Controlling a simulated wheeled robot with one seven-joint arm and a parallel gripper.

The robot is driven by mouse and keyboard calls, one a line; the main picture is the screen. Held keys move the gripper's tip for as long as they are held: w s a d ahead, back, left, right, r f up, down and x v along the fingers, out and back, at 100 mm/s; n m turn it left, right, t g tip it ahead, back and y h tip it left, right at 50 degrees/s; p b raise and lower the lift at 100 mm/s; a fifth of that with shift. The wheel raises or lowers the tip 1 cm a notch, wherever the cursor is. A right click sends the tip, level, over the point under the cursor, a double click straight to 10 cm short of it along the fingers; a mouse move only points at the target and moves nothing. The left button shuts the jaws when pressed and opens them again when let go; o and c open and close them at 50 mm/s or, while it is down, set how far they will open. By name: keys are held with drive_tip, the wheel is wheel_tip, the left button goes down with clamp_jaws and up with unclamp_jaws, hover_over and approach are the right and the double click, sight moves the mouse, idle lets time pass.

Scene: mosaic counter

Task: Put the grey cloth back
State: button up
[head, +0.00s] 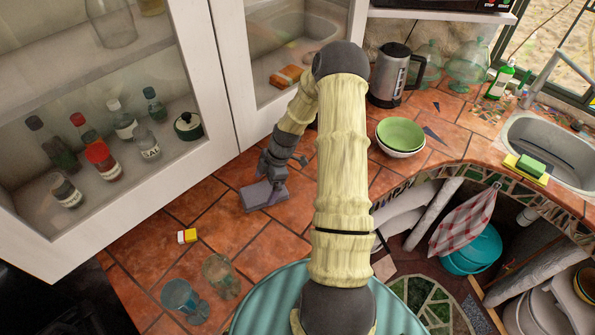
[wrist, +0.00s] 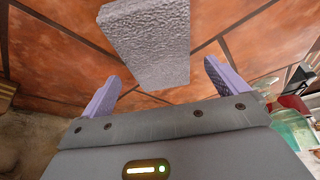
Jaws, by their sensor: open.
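The grey cloth (wrist: 150,42) shows in the wrist view as a thick, rough-textured slab, close ahead of my gripper (wrist: 163,70) with its near end around the gap between the fingers. My gripper is open, with its two purple fingers apart on either side of that near end. I cannot tell whether either finger touches it. In the head view the cloth (head: 264,198) lies on the terracotta tiles, and my gripper (head: 275,184) is low over it, partly overlapping it.
A glass-fronted cabinet (head: 225,75) with bottles stands to the left and behind. A small yellow-and-red box (head: 187,236) and glasses (head: 182,298) are on the tiles at lower left. A green bowl (head: 400,133), a kettle (head: 392,75) and a sink (head: 548,145) are to the right.

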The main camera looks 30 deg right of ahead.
drive_tip(key=shift+s+d+r+b, duration=0.2)
drive_tip(key=shift+d+r+b, duration=0.5)
drive_tip(key=shift+d, duration=0.3)
drive_tip(key=d+b, duration=0.1)
drive_tip(key=d, duration=0.2)
drive_tip(key=s+d+b, duration=0.1)
drive_tip(key=d, duration=0.3)
drive_tip(key=s+d+b, duration=0.1)
drive_tip(key=d+b, duration=0.1)
drive_tip(key=d, duration=0.1)
drive_tip(key=shift+d+r, duration=0.25)
drive_tip(key=shift+d, duration=0.1)
drive_tip(key=shift+a, duration=0.1)
drive_tip(key=s+a+r+m+h, duration=0.1)
drive_tip(key=s+a+r+m, duration=0.3)
drive_tip(key=a, duration=0.4)
drive_tip(key=s+a+r+m+t+h, duration=0.1)
drive_tip(key=s+a+r+m+h, duration=0.1)
drive_tip(key=s+a+r+m, duration=0.3)
drive_tip(key=s+a+r+m+h, duration=0.1)
drive_tip(key=s+a+r+m, duration=0.3)
drive_tip(key=a, duration=0.7)
wheel_tip(320, 180, up, 2)
drive_tip(key=m, duration=0.2)
drive_tip(key=shift+s+m+t+h, duration=0.3)
drive_tip(key=shift+s+m+t, duration=0.05)
drive_tip(key=shift+m+t, duration=0.05)
